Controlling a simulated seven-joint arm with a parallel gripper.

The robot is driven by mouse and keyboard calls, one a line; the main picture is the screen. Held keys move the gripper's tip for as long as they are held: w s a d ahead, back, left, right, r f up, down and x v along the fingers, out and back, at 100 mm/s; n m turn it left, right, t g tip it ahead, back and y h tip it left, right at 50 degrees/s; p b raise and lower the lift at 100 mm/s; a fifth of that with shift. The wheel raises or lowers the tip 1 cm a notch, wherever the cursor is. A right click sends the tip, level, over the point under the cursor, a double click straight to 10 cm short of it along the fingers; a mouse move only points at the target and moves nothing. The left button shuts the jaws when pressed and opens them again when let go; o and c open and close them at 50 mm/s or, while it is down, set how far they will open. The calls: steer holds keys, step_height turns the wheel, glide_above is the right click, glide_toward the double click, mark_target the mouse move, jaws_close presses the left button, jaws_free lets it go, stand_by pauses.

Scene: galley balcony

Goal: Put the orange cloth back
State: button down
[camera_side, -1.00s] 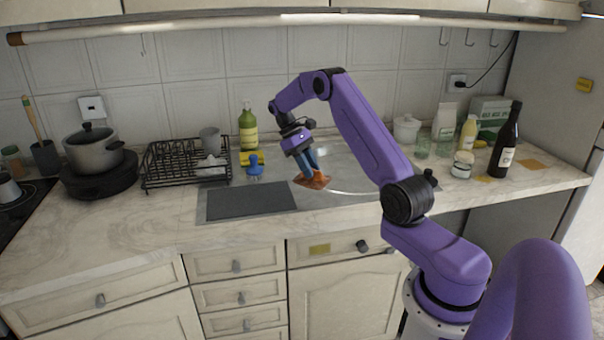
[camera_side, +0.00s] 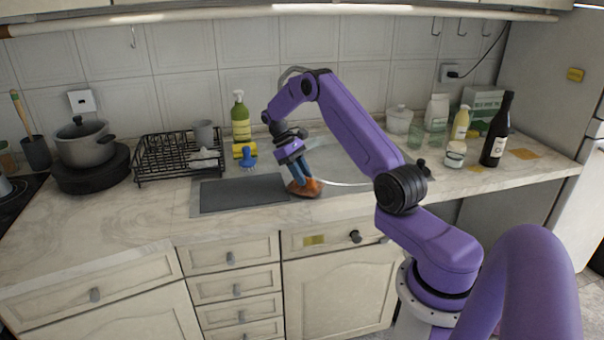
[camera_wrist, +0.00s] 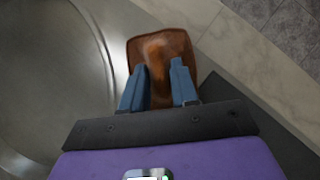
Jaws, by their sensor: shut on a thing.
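The orange cloth (camera_side: 306,188) is at the front edge of the sink area, just right of the dark grey board. My gripper (camera_side: 299,181) points down at it, with its blue fingers shut on the cloth. In the wrist view the cloth (camera_wrist: 160,52) shows brownish orange between and beyond the fingertips of my gripper (camera_wrist: 160,80). Whether the cloth's underside touches the surface below is hard to tell.
The dark grey board (camera_side: 243,193) lies left of the cloth. A black dish rack (camera_side: 160,165) with a cup, a blue brush (camera_side: 249,160) and a green bottle (camera_side: 240,118) stand behind. Jars and a dark wine bottle (camera_side: 496,135) stand at the right. The left front counter is clear.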

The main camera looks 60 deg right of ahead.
steer(key=shift+f, duration=0.3)
steer(key=c, duration=0.8)
jaws_free()
steer(key=shift+r, duration=0.1)
steer(key=shift+r, duration=1.4)
steer(key=shift+r, duration=0.1)
steer(key=shift+r, duration=1.9)
steer(key=shift+a, duration=0.1)
